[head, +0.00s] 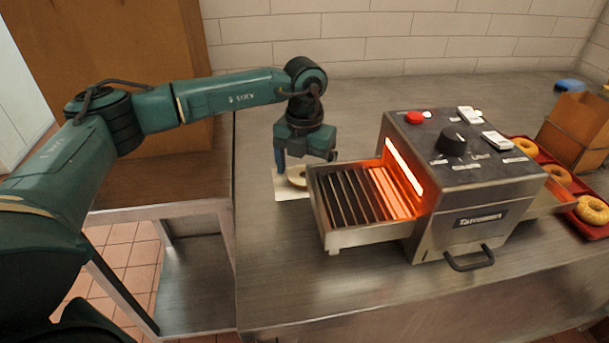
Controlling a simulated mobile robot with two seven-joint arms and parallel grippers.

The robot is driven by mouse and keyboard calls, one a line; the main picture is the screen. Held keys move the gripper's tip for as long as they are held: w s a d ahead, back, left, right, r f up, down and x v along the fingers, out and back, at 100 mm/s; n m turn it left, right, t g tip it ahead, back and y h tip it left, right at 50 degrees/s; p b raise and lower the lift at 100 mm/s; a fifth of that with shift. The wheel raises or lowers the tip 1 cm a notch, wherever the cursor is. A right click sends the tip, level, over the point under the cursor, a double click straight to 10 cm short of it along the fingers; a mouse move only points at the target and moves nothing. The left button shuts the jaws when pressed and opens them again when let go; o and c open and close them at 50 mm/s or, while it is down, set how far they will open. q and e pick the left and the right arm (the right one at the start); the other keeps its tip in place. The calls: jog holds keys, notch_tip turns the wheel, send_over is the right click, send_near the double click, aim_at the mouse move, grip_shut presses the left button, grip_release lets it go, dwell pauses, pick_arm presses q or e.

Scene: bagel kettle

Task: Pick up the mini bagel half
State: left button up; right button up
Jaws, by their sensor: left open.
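The mini bagel half (297,176) is a small pale ring lying on a white sheet (290,192) on the steel counter, left of the toaster. The toaster's tray hides part of the sheet. My left gripper (306,166) points down just above the bagel half, its fingers apart, one on each side of it in the picture. I cannot tell whether the fingers touch it. My right gripper is not in view.
A steel conveyor toaster (474,219) with a glowing orange slot and a slatted tray (345,235) stands close right of my left gripper. A red tray (598,229) with several bagels and a brown box (577,130) are at the far right. The counter's front left (285,280) is bare.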

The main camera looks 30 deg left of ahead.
pick_arm(q)
jog(key=c, duration=1.1)
jog(key=shift+o, duration=0.2)
notch_tip(320, 180, up, 10)
jog(key=shift+m, duration=0.3)
